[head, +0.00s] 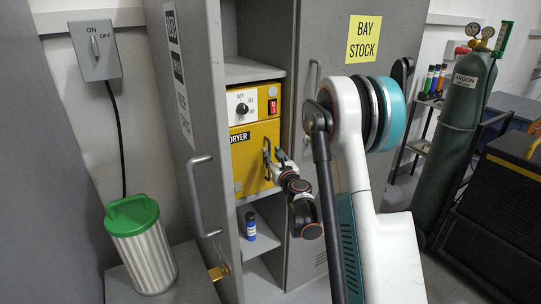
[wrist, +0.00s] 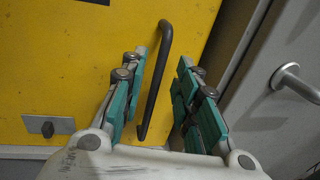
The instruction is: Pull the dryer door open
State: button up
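The dryer (head: 256,148) is a yellow box with a white control panel (head: 252,105) on top, standing on a shelf inside a grey cabinet. Its yellow door (wrist: 90,60) fills much of the wrist view and looks shut. A dark bar handle (wrist: 158,75) on the door runs between the two teal-padded fingers of my gripper (wrist: 157,98). The fingers are apart, with visible gaps to the handle on both sides. In the head view my gripper (head: 273,164) is at the door's right part and partly hides the handle.
The left cabinet door (head: 190,130) stands open; the right one (head: 345,130), marked BAY STOCK, is beside the dryer, its handle (wrist: 298,84) near my gripper. A blue bottle (head: 250,226) stands on the shelf below. A green-lidded bin (head: 145,255) stands at left.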

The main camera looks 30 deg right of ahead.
jog(key=shift+w+d, duration=0.2)
jog(key=shift+w, duration=0.95)
grip_shut()
jog(key=shift+a, duration=0.15)
